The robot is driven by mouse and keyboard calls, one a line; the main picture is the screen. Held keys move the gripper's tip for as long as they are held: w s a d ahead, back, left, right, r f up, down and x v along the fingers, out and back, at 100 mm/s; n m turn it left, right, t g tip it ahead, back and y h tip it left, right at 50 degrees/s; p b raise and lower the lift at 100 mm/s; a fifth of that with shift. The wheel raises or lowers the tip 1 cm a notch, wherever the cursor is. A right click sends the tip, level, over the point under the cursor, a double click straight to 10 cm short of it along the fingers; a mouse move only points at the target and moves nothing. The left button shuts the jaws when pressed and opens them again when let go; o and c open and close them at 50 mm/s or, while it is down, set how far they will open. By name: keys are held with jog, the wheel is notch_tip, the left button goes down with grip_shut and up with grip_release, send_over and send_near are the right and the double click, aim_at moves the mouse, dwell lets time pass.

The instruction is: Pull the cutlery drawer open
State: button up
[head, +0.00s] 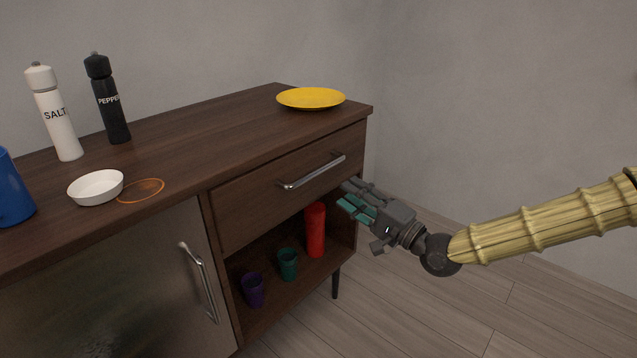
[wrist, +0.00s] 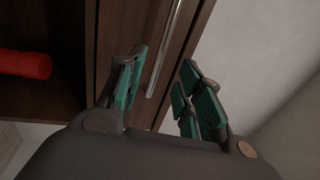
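The cutlery drawer (head: 262,203) is the wooden front at the upper right of the dark sideboard, and it looks shut. Its silver bar handle (head: 313,171) runs across the front; it also shows in the wrist view (wrist: 166,50). My gripper (head: 352,203) is in front of the sideboard, just right of and below the handle's right end. In the wrist view my gripper (wrist: 160,100) has its teal-padded fingers spread apart, with the handle's near end appearing between them. I cannot tell how much distance separates the fingers and the handle. The gripper holds nothing.
The open shelf below holds a red cylinder (head: 315,230), a teal cup (head: 288,264) and a purple cup (head: 253,289). A cabinet door with a handle (head: 199,281) is at left. On top are a yellow plate (head: 311,98), white bowl (head: 96,187), salt (head: 56,120) and pepper (head: 109,105) mills.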

aim_at(319, 171)
jog(key=b+x, duration=0.1)
jog(key=x, duration=0.4)
jog(key=b+x, duration=0.1)
jog(key=x, duration=0.5)
jog(key=shift+d+r, duration=0.1)
jog(key=shift+r, duration=0.1)
grip_shut()
